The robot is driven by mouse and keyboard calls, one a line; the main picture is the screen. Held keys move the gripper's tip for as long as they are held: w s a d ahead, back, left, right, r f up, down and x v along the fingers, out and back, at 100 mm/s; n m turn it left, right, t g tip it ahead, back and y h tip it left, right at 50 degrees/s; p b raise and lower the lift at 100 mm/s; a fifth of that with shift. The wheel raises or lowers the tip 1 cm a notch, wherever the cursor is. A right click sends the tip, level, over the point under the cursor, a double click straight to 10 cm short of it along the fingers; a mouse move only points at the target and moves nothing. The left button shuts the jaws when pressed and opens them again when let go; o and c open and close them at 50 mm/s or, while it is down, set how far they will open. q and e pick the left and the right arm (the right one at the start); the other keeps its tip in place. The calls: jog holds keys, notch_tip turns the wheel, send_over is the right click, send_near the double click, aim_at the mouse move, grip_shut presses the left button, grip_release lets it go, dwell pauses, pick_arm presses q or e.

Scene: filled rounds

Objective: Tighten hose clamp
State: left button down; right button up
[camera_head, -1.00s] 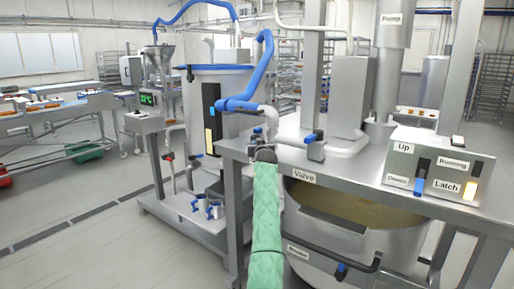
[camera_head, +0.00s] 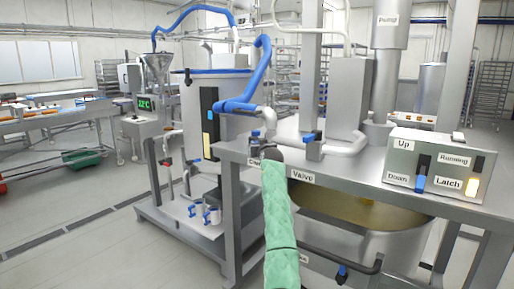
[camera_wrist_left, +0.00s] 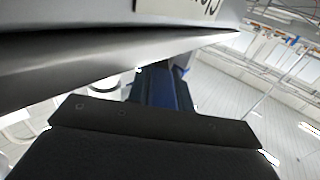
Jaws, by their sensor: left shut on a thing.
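My left gripper (camera_head: 262,147) is at the near left corner of the steel table, at the end of my green-sleeved arm. It is shut on a small blue part, which I take to be the hose clamp's handle (camera_head: 255,133); my own wrist hides much of it. In the left wrist view, a dark blue part (camera_wrist_left: 160,88) shows just beyond my dark gripper body. The blue hose (camera_head: 238,105) meets a white pipe (camera_head: 269,120) just above the gripper. How tight the clamp is cannot be told. My right gripper is out of view.
A blue-handled valve (camera_head: 313,138) stands right of the gripper, above the "Valve" label (camera_head: 302,176). A control box (camera_head: 440,165) sits on the table's right. A kettle (camera_head: 375,215) is below. A steel tank (camera_head: 220,120) stands at left.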

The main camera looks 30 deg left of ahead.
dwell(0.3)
pick_arm(q)
jog(key=c, duration=1.2)
grip_release()
jog(key=shift+c, duration=0.2)
jog(key=shift+d, duration=0.1)
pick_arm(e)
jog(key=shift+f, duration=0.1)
pick_arm(q)
jog(key=shift+s+d+f, duration=0.1)
jog(key=shift+s+d, duration=0.15)
jog(key=b+v, duration=0.1)
jog(key=v, duration=0.6)
jog(key=shift+b, duration=0.35)
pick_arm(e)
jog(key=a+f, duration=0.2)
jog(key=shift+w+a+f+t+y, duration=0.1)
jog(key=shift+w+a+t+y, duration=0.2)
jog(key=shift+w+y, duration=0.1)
